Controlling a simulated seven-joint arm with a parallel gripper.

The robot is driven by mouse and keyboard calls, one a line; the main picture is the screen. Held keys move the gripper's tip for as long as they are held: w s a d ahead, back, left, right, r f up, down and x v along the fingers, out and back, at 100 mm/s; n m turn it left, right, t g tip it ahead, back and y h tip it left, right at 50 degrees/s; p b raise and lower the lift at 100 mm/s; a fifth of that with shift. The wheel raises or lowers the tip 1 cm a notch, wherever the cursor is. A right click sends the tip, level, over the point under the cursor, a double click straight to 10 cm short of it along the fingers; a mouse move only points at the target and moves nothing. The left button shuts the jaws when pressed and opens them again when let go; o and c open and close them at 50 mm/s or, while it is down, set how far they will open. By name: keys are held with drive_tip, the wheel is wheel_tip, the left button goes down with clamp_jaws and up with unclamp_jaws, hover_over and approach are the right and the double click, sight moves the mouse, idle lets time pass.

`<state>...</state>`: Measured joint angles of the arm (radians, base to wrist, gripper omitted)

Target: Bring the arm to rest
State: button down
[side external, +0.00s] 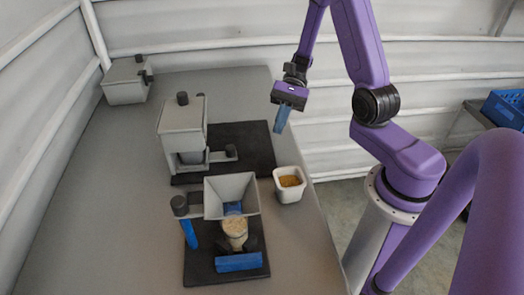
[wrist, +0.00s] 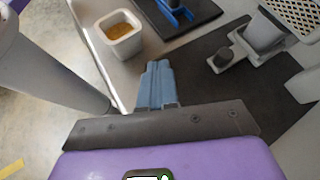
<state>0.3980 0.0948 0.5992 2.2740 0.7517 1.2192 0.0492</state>
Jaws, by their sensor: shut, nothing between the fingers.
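My gripper (side external: 281,125) hangs in the air above the right edge of the grey table (side external: 110,190), pointing down with a slight tilt. In the wrist view its blue fingers (wrist: 158,68) are together and hold nothing. The purple arm reaches in from the right. The gripper is apart from everything on the table.
A white cup (side external: 289,193) with brown grains stands near the table's right edge. A hopper (side external: 231,194) with a jar (side external: 235,233) below it stands on a near black mat. A blue crate (side external: 505,108) is at the right.

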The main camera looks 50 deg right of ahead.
drive_tip(key=s+a+r+n+t+h, duration=0.1)
drive_tip(key=s+a+r+n+h, duration=0.1)
drive_tip(key=s+n, duration=0.3)
drive_tip(key=s+a+r+n+t+h, duration=0.1)
drive_tip(key=s+a+r+n+h, duration=0.2)
drive_tip(key=n, duration=0.9)
drive_tip(key=s+a+r+n+h, duration=0.2)
drive_tip(key=s+n+h, duration=0.4)
drive_tip(key=s+n, duration=0.3)
drive_tip(key=shift+a+r+t, duration=0.2)
drive_tip(key=shift+r+t, duration=0.2)
drive_tip(key=shift+r, duration=0.1)
idle(0.7)
